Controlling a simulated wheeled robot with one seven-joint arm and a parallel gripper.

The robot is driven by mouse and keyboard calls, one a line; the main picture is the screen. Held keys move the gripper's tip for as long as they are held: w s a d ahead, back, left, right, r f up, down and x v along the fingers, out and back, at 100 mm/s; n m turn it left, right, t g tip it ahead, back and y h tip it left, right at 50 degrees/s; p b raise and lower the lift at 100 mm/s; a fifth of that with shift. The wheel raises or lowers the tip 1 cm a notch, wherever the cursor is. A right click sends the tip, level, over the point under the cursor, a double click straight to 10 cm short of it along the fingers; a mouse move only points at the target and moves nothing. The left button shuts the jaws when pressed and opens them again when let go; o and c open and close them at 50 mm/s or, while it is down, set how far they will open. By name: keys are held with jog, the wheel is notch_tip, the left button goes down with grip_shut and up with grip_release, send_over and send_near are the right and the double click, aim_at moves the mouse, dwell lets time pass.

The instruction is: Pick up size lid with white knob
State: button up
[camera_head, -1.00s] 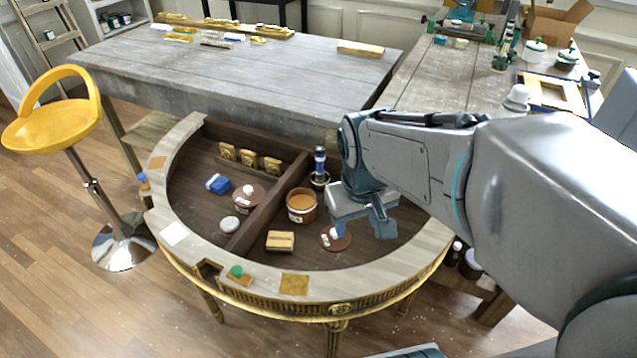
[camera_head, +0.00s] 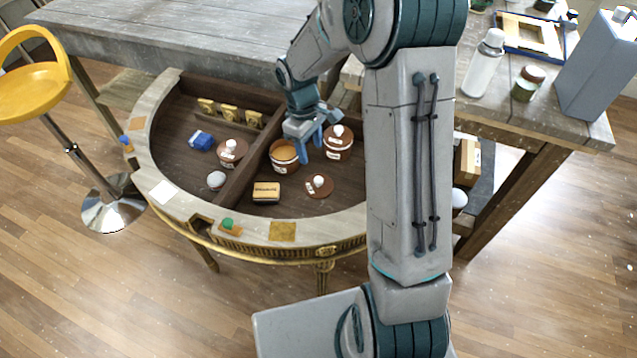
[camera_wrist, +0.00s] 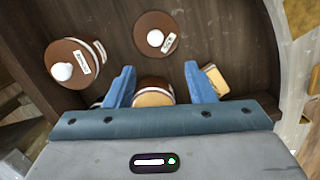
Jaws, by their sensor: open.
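A flat brown lid with a white knob and a small white label (camera_head: 321,193) lies loose on the dark floor of the console's right compartment. In the wrist view the lid (camera_wrist: 143,25) is at the top centre, beyond my fingertips; its label is too small to read surely. My gripper (camera_head: 313,147) is open and empty, with blue fingers pointing down over the compartment, behind the lid. In the wrist view my gripper (camera_wrist: 159,68) has an open brown pot (camera_wrist: 153,96) showing between its fingers. Nothing covers the lid.
The open pot (camera_head: 284,153) and a lidded jar with a white knob (camera_head: 337,145) stand near my gripper. A yellow box (camera_head: 266,192) lies left of the lid. A divider (camera_head: 241,185) separates another knobbed jar (camera_head: 231,153). The curved pale rim (camera_head: 345,222) bounds the front.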

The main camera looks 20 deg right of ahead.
send_over(319, 180)
jog(key=a, duration=0.2)
jog(key=f, duration=0.6)
jog(key=shift+w+d+f, duration=0.2)
jog(key=shift+w+d, duration=0.05)
jog(key=shift+w, duration=0.05)
jog(key=shift+s+d+f+p, duration=0.1)
jog(key=shift+d+f+p, duration=0.1)
jog(key=shift+f, duration=0.65)
jog(key=shift+d+f+p, duration=0.1)
jog(key=shift+d+f, duration=0.15)
jog(key=shift+f, duration=0.65)
jog(key=shift+s+d+f+p, duration=0.1)
jog(key=shift+d+f+p, duration=0.1)
jog(key=shift+f, duration=0.65)
jog(key=shift+c, duration=0.3)
jog(key=c, duration=1)
